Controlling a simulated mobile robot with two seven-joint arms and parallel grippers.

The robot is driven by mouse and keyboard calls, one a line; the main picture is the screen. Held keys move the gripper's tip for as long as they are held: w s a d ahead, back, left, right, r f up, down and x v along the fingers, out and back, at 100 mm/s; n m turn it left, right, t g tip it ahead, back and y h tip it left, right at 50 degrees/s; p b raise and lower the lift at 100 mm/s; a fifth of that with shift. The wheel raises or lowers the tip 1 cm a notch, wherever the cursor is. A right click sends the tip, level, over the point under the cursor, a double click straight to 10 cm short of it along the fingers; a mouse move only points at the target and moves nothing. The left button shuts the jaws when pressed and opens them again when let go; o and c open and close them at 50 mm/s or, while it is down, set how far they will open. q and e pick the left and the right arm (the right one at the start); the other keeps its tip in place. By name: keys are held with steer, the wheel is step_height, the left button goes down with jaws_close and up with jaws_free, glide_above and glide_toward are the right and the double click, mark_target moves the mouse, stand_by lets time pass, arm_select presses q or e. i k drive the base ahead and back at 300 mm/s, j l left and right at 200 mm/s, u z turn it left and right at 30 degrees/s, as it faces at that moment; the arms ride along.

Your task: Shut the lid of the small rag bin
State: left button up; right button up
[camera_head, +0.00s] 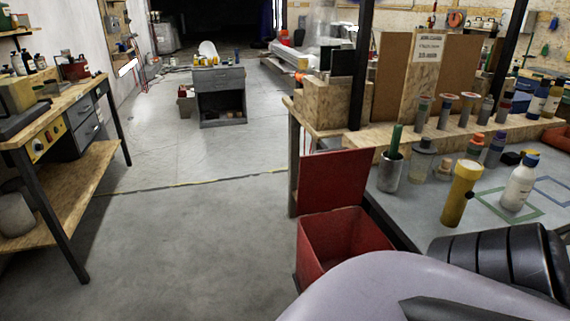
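The small red rag bin (345,238) stands at the near end of the right-hand workbench, below the bench top. Its red lid (333,181) is open and stands up, leaning back at the bin's far side. The bin's inside shows as empty red walls as far as I can see. Its lower front and right side are partly hidden by a smooth pale grey part of my own arm at the bottom of the view. Neither of my grippers' fingers shows in the head view.
The workbench (405,207) on the right holds a yellow flashlight (459,194), a white bottle (519,183), a metal cup (391,172) and several jars. A wooden bench (70,185) stands left. A grey drawer cabinet (219,95) stands farther back. The floor between is clear.

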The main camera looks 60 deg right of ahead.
mark_target(329, 179)
steer(key=i+j+z, duration=0.2)
steer(key=i, duration=0.25)
steer(key=i+j+z, duration=0.2)
steer(key=i, duration=0.25)
steer(key=i+z, duration=0.15)
steer(key=z, duration=0.25)
steer(key=i+z, duration=0.2)
steer(key=z, duration=0.15)
steer(key=i+j+z, duration=0.15)
steer(key=z, duration=0.25)
steer(key=i+z, duration=0.15)
steer(key=z, duration=0.25)
steer(key=i+j+z, duration=0.15)
steer(key=z, duration=0.25)
steer(key=i+j+z, duration=0.15)
steer(key=z, duration=0.3)
steer(key=i+j+z, duration=0.1)
steer(key=z, duration=0.3)
steer(key=i+j+z, duration=0.1)
steer(key=j+z, duration=0.3)
steer(key=i+j+z, duration=0.1)
steer(key=j+z, duration=0.45)
steer(key=z, duration=0.2)
steer(key=i+j+z, duration=0.5)
steer(key=j, duration=0.15)
